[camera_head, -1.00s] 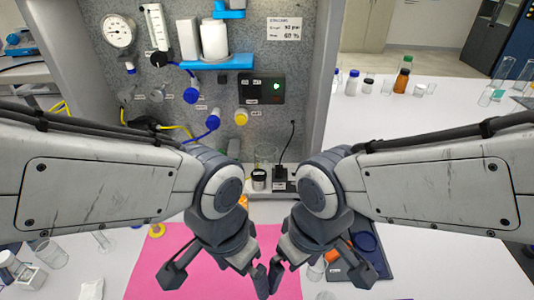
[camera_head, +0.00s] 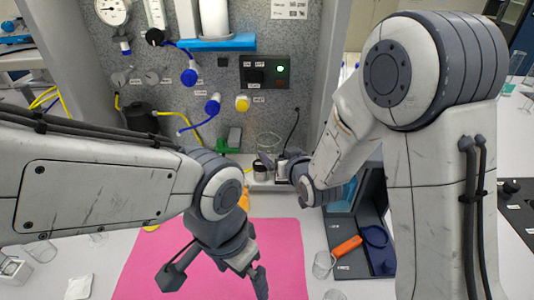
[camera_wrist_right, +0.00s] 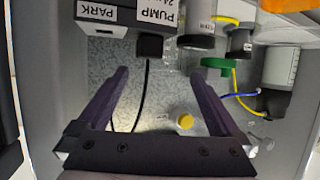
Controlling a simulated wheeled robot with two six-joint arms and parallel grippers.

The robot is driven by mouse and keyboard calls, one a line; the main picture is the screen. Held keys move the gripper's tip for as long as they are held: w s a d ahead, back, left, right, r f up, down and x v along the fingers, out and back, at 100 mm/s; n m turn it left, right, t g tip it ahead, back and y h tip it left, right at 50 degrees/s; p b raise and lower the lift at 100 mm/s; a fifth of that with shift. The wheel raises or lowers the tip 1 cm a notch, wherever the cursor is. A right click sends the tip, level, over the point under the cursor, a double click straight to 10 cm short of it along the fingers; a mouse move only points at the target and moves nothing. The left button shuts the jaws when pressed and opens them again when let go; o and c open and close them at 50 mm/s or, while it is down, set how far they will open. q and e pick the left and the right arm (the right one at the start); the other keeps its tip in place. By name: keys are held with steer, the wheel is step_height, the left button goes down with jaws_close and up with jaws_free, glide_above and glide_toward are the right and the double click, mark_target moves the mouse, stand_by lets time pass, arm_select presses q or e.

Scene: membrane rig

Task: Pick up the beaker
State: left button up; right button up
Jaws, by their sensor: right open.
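A clear glass beaker (camera_head: 268,143) stands at the foot of the speckled rig panel in the head view, behind a small black-topped jar (camera_head: 259,164). My right gripper (camera_head: 284,168) is just right of and in front of it, partly hidden by its own wrist. In the right wrist view its two dark fingers (camera_wrist_right: 160,78) are spread, with no clear object held between them. The beaker's outline is too faint to make out there.
A green part (camera_head: 230,140) stands left of the beaker. A dark tray (camera_head: 362,215) and a small glass vessel (camera_head: 323,264) are at the right.

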mark_target(271, 149)
steer(key=x, duration=0.3)
steer(key=shift+a+p, duration=0.15)
steer(key=shift+p, duration=0.15)
steer(key=p+x, duration=0.2)
steer(key=x, duration=0.2)
steer(key=shift+w+a+f, duration=0.15)
steer(key=shift+w, duration=0.05)
steer(key=shift+w+a+f, duration=0.1)
steer(key=shift+w+f, duration=0.15)
steer(key=shift+w, duration=0.1)
steer(key=c, duration=1.3)
steer(key=shift+r, duration=0.1)
